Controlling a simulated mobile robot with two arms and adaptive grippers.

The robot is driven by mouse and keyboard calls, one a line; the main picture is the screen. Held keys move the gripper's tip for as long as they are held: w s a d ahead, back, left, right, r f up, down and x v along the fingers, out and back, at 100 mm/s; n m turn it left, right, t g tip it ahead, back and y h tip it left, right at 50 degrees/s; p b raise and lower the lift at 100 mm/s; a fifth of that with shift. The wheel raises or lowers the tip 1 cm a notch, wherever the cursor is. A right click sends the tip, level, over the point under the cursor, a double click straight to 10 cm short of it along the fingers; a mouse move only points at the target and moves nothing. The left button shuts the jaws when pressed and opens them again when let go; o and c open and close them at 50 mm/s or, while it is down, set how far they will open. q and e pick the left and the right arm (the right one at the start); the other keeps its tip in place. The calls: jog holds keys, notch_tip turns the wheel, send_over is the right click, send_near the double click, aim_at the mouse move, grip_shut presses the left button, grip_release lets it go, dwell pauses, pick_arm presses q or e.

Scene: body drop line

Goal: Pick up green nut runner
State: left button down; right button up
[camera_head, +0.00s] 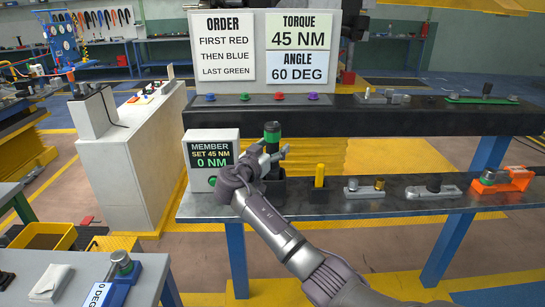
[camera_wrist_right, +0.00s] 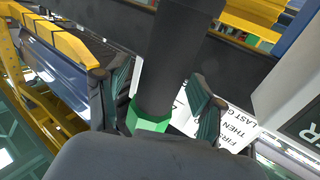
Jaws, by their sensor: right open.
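The green nut runner (camera_head: 272,133) stands upright near the left end of the workbench, a dark cylinder with a green band, its lower part hidden behind my gripper. My right gripper (camera_head: 272,156) is at the nut runner, with its fingers open. In the right wrist view the dark body of the nut runner (camera_wrist_right: 172,65) with its green collar (camera_wrist_right: 147,119) lies between the two spread fingers of my right gripper (camera_wrist_right: 163,98). I cannot tell whether either finger touches it. My left gripper is not in view.
A display box (camera_head: 212,157) reading "0 NM" stands just left of the nut runner. A yellow tool (camera_head: 320,175) stands to the right, with several grey tools and an orange one (camera_head: 500,180) farther along the bench (camera_head: 345,208). A dark shelf (camera_head: 400,120) runs behind.

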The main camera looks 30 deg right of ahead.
jog(key=shift+c, duration=0.3)
grip_shut()
jog(key=shift+r, duration=0.15)
jog(key=shift+r, duration=0.1)
jog(key=shift+w+r+b, duration=0.1)
jog(key=shift+r+b, duration=0.2)
jog(key=shift+r, duration=0.25)
notch_tip(320, 180, up, 17)
jog(key=b, duration=0.4)
jog(key=shift+f, duration=0.15)
jog(key=c, duration=0.6)
grip_release()
jog(key=shift+c, duration=0.2)
grip_shut()
